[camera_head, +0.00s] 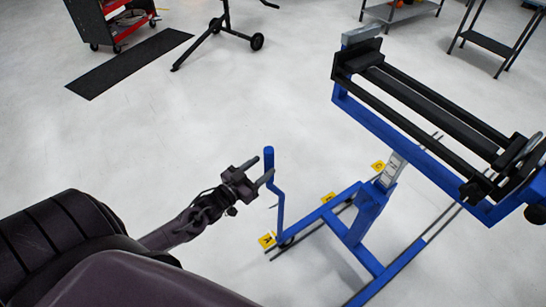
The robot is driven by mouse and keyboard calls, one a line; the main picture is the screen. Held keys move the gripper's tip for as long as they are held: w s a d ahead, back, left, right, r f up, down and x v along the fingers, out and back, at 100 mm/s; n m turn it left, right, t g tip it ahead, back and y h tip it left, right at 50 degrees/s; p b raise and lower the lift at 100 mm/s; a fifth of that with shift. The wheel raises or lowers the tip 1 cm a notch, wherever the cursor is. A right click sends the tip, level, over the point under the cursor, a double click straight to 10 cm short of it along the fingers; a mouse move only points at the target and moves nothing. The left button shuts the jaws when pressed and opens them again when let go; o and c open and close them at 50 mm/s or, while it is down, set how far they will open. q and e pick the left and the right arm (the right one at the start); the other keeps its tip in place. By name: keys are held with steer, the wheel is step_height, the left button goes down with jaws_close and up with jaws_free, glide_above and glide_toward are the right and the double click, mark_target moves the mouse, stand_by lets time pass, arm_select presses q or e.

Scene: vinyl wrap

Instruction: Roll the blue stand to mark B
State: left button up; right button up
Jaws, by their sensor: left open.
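The blue stand (369,211) is on the right, with a blue wheeled base and a black roller frame on top. Its upright blue handle (270,165) rises from the near left end of the base. My left gripper (264,168) is open at the left side of this handle, near its top. One fingertip overlaps the handle in the picture; I cannot tell whether they touch. Three yellow floor marks lie along the base: a near one (267,240), a middle one (328,197) and a far one (377,166). Their letters are too small to read surely. My right gripper is not in view.
Thin dark lines (437,228) run on the floor beside the base. A black mat (130,62) and a red cart (117,27) are at the upper left. A black wheeled stand (222,32) is at the top, and tables are at the upper right. The middle floor is clear.

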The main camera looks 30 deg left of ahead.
mark_target(266, 165)
arm_select(q)
steer(key=w, duration=0.2)
steer(key=w+d, duration=0.1)
steer(key=w, duration=0.1)
steer(key=shift+d+r, duration=0.15)
steer(key=shift+w, duration=0.8)
steer(key=shift+d, duration=0.1)
jaws_close()
